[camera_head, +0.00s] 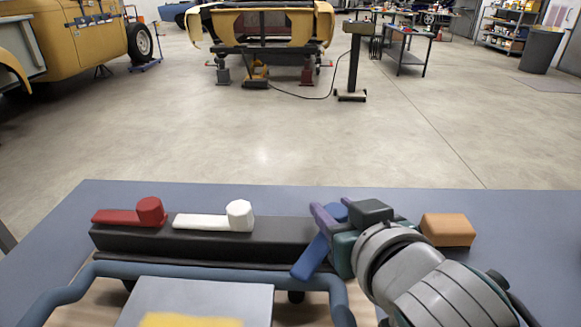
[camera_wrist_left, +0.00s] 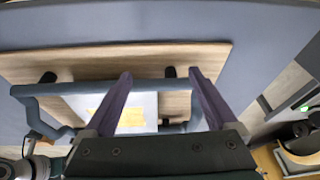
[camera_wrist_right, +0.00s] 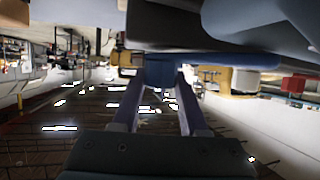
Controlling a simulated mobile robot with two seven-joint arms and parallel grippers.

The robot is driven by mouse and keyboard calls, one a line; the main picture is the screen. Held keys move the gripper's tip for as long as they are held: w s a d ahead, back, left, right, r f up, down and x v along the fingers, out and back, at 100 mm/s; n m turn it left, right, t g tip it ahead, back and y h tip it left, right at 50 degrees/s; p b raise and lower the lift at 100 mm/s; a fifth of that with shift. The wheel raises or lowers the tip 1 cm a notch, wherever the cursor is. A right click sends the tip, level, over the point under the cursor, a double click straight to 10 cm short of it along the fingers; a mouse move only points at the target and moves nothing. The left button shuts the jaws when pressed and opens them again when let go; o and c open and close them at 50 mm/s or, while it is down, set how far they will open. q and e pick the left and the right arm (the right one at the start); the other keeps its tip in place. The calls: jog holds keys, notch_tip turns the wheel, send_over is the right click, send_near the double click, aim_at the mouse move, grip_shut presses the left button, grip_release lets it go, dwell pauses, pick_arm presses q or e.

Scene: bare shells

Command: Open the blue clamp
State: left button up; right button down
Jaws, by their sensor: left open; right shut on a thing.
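The blue clamp's lever (camera_head: 312,257) is at the right end of the black bar (camera_head: 205,239) in the head view. It points toward the front left, across the bar, and its rear part is partly hidden by my right gripper (camera_head: 327,226). In the right wrist view my right gripper (camera_wrist_right: 160,74) is shut on the blue clamp (camera_wrist_right: 160,66), which sits between the fingertips. My left gripper (camera_wrist_left: 160,76) is open and empty in the left wrist view, with the blue tube frame and plate beyond it; it is not in the head view.
A red clamp (camera_head: 130,215) and a white clamp (camera_head: 214,219) lie along the bar, to the left. An orange block (camera_head: 448,230) is right of my right gripper. A blue tube frame (camera_head: 205,273) and a grey plate (camera_head: 195,292) with a yellow patch are in front.

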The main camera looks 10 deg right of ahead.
pick_arm(q)
jog(key=shift+d, duration=0.1)
pick_arm(e)
jog(key=shift+r, duration=0.1)
jog(key=shift+c, duration=2.1)
grip_release()
pick_arm(q)
jog(key=shift+r+p, duration=0.95)
pick_arm(e)
jog(key=v, duration=1)
